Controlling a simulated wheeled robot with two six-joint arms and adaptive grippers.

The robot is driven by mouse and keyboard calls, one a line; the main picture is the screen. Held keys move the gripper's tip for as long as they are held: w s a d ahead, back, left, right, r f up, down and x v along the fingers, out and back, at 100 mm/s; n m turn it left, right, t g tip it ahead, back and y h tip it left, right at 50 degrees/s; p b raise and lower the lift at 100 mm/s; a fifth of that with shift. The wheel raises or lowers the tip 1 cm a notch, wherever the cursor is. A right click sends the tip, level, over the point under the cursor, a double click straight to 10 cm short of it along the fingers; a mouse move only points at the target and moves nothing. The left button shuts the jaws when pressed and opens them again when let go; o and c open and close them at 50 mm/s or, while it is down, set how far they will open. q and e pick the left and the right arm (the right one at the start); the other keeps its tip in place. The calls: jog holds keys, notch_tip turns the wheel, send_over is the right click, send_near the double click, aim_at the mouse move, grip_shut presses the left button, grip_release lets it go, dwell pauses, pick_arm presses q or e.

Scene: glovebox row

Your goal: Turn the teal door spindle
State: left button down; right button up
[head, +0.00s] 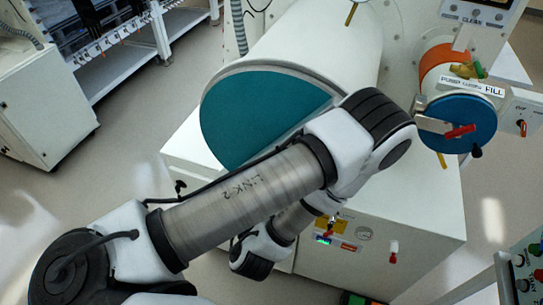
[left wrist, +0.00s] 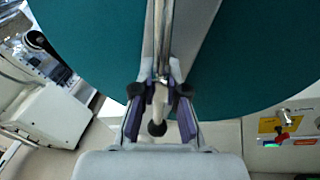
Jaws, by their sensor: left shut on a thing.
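The large round teal door (head: 262,112) closes the end of the white cylinder in the head view. It fills the top of the left wrist view (left wrist: 85,50), with a pale grey bar (left wrist: 200,28) crossing it. A thin metal rod lies along this bar. My left gripper (left wrist: 160,80) is shut on the spindle handle, a pale lever with a black knob (left wrist: 157,128) at its lower end. The knob hangs between the fingers. In the head view my left arm crosses in front of the door and hides the gripper and spindle. My right gripper is not in view.
A smaller blue round door (head: 457,124) with a red handle (head: 460,132) is on the right. A white cabinet (head: 415,225) with switches stands below. A control box (head: 522,285) is at the lower right. Open floor (head: 125,150) lies to the left.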

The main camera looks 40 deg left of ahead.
pick_arm(q)
jog(key=shift+f, duration=0.1)
dwell(0.5)
jog(key=c, duration=1.2)
grip_release()
